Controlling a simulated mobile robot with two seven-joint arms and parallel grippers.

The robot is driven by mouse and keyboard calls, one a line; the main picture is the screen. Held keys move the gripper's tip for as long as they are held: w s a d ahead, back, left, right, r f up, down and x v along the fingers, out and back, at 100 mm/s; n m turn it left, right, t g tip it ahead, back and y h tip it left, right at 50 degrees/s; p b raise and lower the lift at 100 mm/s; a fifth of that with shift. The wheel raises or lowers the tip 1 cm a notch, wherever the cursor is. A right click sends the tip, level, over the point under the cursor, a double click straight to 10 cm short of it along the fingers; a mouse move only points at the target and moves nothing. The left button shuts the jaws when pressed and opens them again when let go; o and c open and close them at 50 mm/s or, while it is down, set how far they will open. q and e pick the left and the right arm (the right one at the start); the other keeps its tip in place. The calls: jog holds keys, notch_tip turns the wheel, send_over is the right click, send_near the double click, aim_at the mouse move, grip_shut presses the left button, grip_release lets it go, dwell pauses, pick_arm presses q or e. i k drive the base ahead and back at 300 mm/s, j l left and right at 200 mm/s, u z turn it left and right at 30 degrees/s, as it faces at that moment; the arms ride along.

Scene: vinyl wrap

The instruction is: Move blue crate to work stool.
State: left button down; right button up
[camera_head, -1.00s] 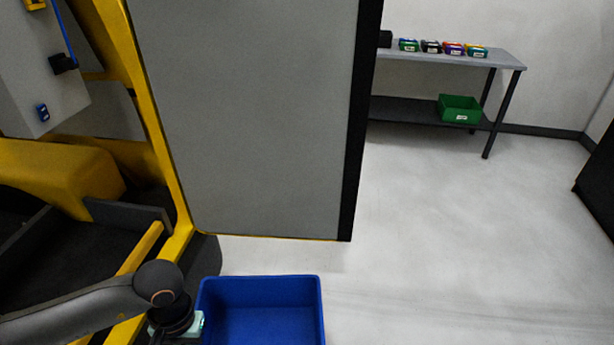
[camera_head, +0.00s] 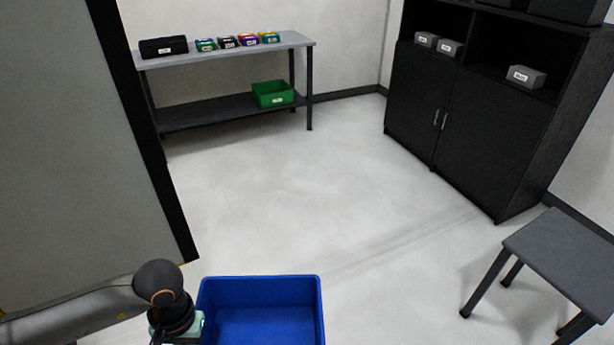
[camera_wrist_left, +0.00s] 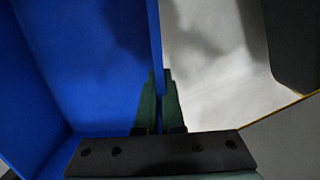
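The blue crate (camera_head: 262,293) is at the bottom of the head view, upright and empty where I can see; its near part is cut off by the frame edge. My left gripper (camera_head: 190,330) is at the crate's left side. In the left wrist view, its fingers (camera_wrist_left: 160,90) are shut on the wall of the blue crate (camera_wrist_left: 95,60), one on each side. The work stool (camera_head: 568,252), with a dark grey flat top and dark legs, is at the lower right of the head view, apart from the crate. Its top looks bare. My right gripper is not in view.
A grey panel (camera_head: 85,150) stands close on the left. A metal bench (camera_head: 225,48) with small bins and a green bin (camera_head: 272,94) on its lower shelf is at the back. A black cabinet (camera_head: 460,120) stands behind the stool. The floor (camera_head: 330,190) between is clear.

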aim_at(572, 258)
jog(key=i+l+z, duration=0.1)
jog(key=l+z, duration=0.15)
jog(key=z, duration=0.25)
jog(key=i+l+z, duration=0.1)
jog(key=z, duration=0.4)
jog(key=i+l+z, duration=0.25)
jog(key=z, duration=0.2)
jog(key=i+l+z, duration=0.15)
jog(key=i+z, duration=0.6)
jog(key=i, duration=1)
